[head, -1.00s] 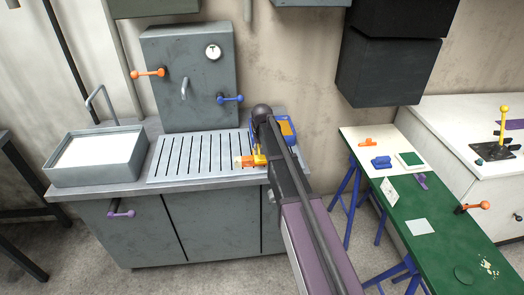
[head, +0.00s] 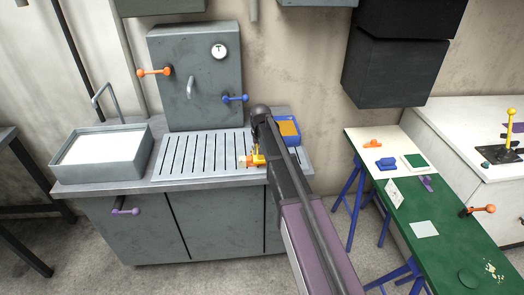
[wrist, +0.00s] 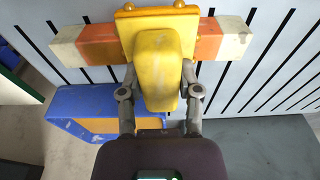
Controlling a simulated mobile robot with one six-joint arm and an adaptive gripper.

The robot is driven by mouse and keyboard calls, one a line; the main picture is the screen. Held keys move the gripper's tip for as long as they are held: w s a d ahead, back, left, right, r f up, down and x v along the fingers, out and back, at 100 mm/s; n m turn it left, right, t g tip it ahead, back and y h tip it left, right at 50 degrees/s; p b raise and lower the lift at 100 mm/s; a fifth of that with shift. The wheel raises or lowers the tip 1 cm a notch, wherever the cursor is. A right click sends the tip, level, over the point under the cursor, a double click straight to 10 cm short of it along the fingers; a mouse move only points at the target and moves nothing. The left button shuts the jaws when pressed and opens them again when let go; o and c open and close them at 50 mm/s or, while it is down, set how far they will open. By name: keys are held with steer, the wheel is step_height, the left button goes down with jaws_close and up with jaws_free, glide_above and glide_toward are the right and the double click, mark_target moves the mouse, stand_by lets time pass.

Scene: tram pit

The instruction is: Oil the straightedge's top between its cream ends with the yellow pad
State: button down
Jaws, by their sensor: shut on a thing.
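The yellow pad (wrist: 155,22) has a thick yellow grip, and my gripper (wrist: 159,78) is shut on that grip. In the head view the pad (head: 258,159) shows just below my gripper (head: 260,150). The straightedge (wrist: 97,46) lies on the slotted worktop, orange with a cream end on each side; its left part shows in the head view (head: 243,163). The pad lies across the middle of the straightedge in the wrist view and hides that part. Both cream ends and some orange on each side stay visible. Whether the pad's underside touches the top is hidden.
A blue tray (wrist: 88,98) with an orange-yellow inside stands close to the straightedge; it also shows in the head view (head: 297,142). A grey cabinet (head: 196,75) with knobbed handles stands behind the slotted worktop (head: 195,160). A sink (head: 105,160) is at left.

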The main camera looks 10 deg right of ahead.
mark_target(248, 157)
steer(key=shift+a, duration=0.25)
steer(key=shift+a, duration=0.15)
steer(key=shift+a, duration=0.6)
steer(key=shift+r, duration=0.1)
stand_by(0.3)
steer(key=shift+r+p, duration=0.35)
steer(key=shift+p, duration=0.1)
steer(key=shift+a, duration=0.1)
steer(key=shift+w+a, duration=0.1)
steer(key=shift+a, duration=1.35)
steer(key=shift+f+b, duration=0.5)
